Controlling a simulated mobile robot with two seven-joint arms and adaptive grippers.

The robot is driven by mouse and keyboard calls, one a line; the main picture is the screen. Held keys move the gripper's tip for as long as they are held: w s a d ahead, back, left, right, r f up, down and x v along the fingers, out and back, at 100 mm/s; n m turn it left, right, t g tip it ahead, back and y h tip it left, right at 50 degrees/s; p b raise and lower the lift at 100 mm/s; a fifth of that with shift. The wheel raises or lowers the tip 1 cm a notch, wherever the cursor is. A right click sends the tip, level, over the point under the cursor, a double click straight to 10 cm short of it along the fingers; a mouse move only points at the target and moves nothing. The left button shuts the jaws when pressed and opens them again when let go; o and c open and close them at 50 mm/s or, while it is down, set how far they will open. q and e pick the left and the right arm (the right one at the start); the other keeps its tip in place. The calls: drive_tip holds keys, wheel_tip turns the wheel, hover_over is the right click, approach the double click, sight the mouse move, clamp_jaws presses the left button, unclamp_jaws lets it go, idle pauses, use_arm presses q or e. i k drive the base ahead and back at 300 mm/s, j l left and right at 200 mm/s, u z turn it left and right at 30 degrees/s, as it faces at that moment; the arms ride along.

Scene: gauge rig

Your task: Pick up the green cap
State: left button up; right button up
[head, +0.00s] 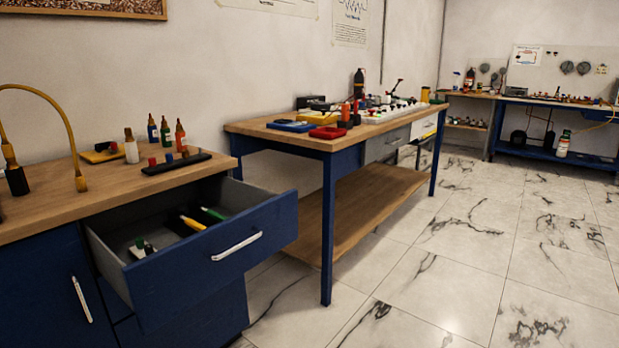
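I cannot pick out the green cap for certain. In the head view, a black strip (176,165) on the left wooden bench bears small caps; one is red (152,162), and the others are too small and dark to tell their colour. An open drawer (215,250) below holds a small white and dark piece (142,247), perhaps with some green, a yellow pen-like item (193,223) and a green pen-like item (213,213). Neither of my grippers is in view.
Small bottles (166,132) and a yellow-black tool (103,152) stand behind the strip. A yellow gooseneck (55,110) rises at left. The open drawer juts out over the floor. A second bench (350,140) with equipment stands beyond. The tiled floor (450,260) at right is clear.

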sight(139, 241)
drive_tip(key=i+j+u, duration=0.15)
drive_tip(key=j+u, duration=0.2)
drive_tip(key=i+j+u, duration=0.2)
drive_tip(key=u, duration=0.2)
